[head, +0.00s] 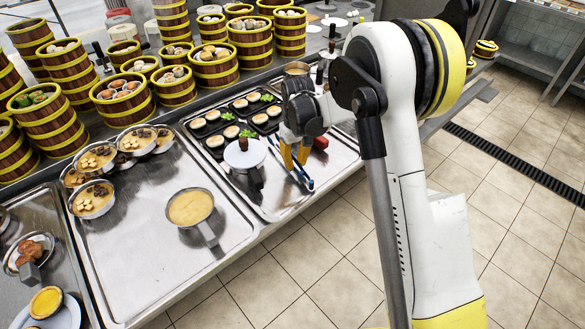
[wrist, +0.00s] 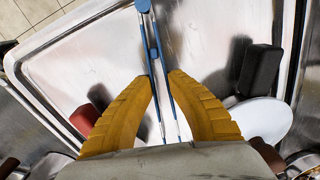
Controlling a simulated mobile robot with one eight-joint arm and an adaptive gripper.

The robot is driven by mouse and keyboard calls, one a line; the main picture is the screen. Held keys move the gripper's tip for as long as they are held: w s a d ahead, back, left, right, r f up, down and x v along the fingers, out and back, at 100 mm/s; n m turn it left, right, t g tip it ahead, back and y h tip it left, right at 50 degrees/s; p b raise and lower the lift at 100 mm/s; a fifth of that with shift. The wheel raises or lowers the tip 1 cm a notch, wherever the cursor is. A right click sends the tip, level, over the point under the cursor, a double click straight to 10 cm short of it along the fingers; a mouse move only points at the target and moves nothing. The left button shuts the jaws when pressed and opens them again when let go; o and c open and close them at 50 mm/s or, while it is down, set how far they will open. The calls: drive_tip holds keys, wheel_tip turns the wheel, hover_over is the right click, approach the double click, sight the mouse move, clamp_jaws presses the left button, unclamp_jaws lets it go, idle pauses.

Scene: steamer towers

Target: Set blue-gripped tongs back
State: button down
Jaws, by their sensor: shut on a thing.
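The blue-gripped tongs (head: 304,178) are in my gripper (head: 295,158), over the front part of the right-hand metal tray (head: 275,206). In the wrist view, the yellow fingers of my gripper (wrist: 161,82) close in on both sides of the tongs (wrist: 152,40). The blue end points away from my gripper, toward the tray's rim, and the thin metal arms run back between the fingers. I cannot tell whether the tongs touch the tray.
A white round dish (head: 240,155) with a dark handle (wrist: 260,70) is close by on the tray. A red-handled thing (head: 320,143) lies on the other side. Black trays of filled rounds (head: 213,140) stand behind. A ladle-like pan (head: 190,208) and bamboo steamers (head: 122,98) are to the left.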

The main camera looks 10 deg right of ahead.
drive_tip(key=shift+f, duration=0.55)
idle(0.4)
drive_tip(key=shift+c, duration=1.7)
unclamp_jaws()
drive_tip(key=c, duration=0.6)
drive_tip(key=shift+r, duration=0.1)
wheel_tip(320, 180, up, 8)
drive_tip(key=p, duration=0.4)
